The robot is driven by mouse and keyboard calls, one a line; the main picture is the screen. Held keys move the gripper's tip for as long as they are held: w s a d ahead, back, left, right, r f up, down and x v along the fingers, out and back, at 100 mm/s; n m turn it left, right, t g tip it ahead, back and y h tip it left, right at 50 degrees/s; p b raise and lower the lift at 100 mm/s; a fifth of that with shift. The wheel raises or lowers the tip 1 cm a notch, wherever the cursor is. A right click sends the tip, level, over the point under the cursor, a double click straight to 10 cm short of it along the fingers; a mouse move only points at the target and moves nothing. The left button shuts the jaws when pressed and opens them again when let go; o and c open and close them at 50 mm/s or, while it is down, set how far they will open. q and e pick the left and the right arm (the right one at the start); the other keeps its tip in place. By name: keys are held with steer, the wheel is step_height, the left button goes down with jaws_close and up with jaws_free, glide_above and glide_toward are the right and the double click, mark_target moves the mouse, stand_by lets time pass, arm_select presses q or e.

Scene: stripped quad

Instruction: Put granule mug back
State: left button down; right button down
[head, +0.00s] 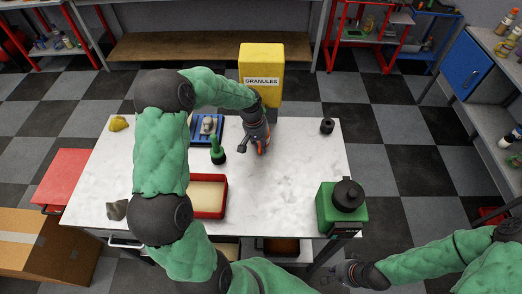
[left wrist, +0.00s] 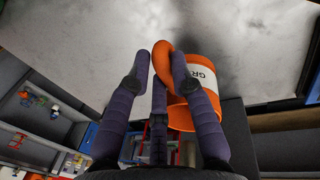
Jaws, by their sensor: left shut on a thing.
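The orange granule mug shows in the left wrist view (left wrist: 181,117), with a white label reading "GR". Its orange handle is between the fingers of my left gripper (left wrist: 160,62), which is shut on it. The mug body is beside the right-hand finger. In the head view my left gripper (head: 258,146) is over the middle-back of the white table (head: 290,180); the mug there is mostly hidden, and its height above the table is unclear. The yellow container labelled GRANULES (head: 262,62) stands behind it. My right gripper (head: 348,274) is low at the front, beyond the table's front right corner.
A red tray with cream filling (head: 224,202), a green-handled item (head: 216,145) and a blue tray (head: 194,131) are left of my gripper. A green machine (head: 328,213) stands front right and a black cylinder (head: 327,126) back right. The table's centre right is clear.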

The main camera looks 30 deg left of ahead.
arm_select(q)
steer(key=shift+f+b, duration=0.3)
steer(key=shift+f, duration=1.45)
steer(key=shift+f, duration=0.1)
steer(key=c, duration=1.1)
jaws_free()
steer(key=shift+f, duration=0.1)
steer(key=shift+r, duration=0.25)
step_height(320, 180, up, 12)
steer(key=s+a+p, duration=0.1)
steer(key=shift+a+f+p, duration=0.15)
steer(key=shift+a+p, duration=0.15)
steer(key=shift+p, duration=0.1)
